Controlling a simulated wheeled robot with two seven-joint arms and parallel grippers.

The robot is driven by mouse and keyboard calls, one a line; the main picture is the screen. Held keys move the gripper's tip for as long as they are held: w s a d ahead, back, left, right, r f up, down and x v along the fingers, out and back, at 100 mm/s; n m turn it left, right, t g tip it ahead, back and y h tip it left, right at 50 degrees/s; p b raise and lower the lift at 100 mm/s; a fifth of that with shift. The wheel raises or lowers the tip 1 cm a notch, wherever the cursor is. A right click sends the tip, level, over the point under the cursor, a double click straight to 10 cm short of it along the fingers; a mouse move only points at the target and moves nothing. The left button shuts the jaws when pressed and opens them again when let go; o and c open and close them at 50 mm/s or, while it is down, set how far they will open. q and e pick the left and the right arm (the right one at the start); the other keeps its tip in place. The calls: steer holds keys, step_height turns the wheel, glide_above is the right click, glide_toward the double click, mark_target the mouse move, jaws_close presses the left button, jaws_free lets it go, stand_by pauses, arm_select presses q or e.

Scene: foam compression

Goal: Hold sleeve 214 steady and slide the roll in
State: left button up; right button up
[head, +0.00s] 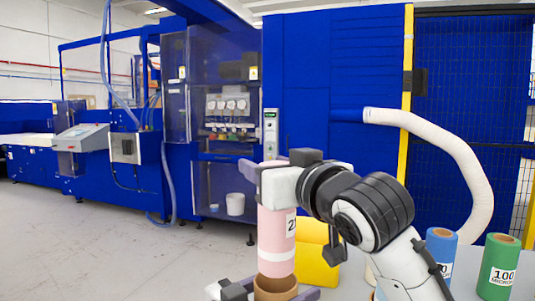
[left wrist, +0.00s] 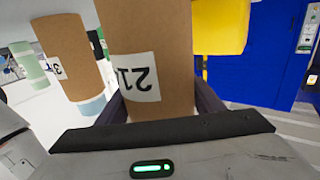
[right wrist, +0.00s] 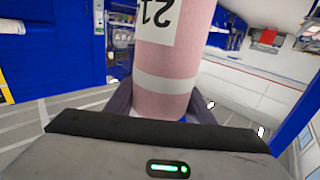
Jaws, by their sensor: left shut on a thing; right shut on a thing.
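The pink roll (head: 277,240) with a white band and a white label hangs upright in my right gripper (head: 268,182), which is shut on it near its top. The roll also fills the middle of the right wrist view (right wrist: 165,95). Directly below it, the brown sleeve (head: 275,293) stands at the bottom edge of the head view. My left gripper (head: 272,294) is shut on the sleeve, whose partly visible 21 label shows upside down in the left wrist view (left wrist: 150,30). The roll's lower end overlaps the sleeve's mouth; I cannot tell whether it is inside.
A yellow object (head: 318,258) stands close behind the roll. A blue roll (head: 440,248) and a green roll (head: 498,265) stand at the right. Another brown sleeve (left wrist: 65,50) and a pale green one (left wrist: 28,63) show in the left wrist view. Blue machinery (head: 300,70) stands behind.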

mark_target(277, 219)
steer(key=shift+f, duration=0.2)
steer(key=shift+f, duration=0.2)
steer(key=shift+f, duration=0.2)
stand_by(0.6)
steer(key=shift+f, duration=0.5)
steer(key=shift+f, duration=0.15)
steer(key=shift+f, duration=0.95)
steer(key=shift+f, duration=0.35)
